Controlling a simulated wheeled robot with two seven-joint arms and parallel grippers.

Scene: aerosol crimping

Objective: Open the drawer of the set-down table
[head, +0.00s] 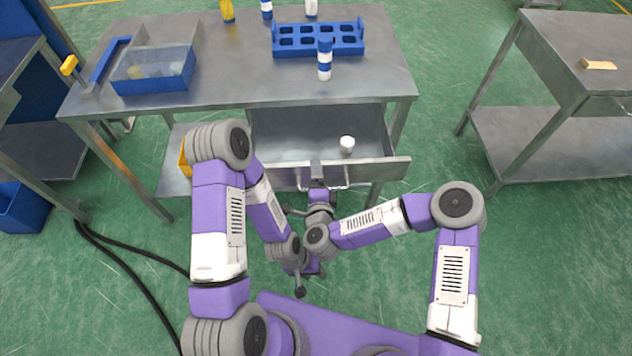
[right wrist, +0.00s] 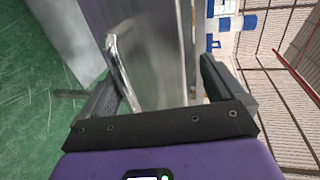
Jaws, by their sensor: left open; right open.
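The steel table (head: 235,85) in front of me has its drawer (head: 290,130) pulled out, with the interior showing. A small white object (head: 346,144) stands inside the drawer. My right gripper (head: 318,178) is open at the drawer front, by the bar handle. In the right wrist view the metal handle (right wrist: 118,70) lies near one finger of the open gripper (right wrist: 165,90). Whether the fingers touch it, I cannot tell. My left gripper (head: 303,276) is open, low in front of the drawer, apart from it and partly hidden by my right wrist.
On the tabletop are a blue rack (head: 318,39), a blue-and-white can (head: 324,60), a clear-and-blue bin (head: 153,72) and several bottles at the back. Another steel table (head: 550,50) stands at right with a beige block (head: 598,64). Black cables (head: 130,265) lie on the floor at left.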

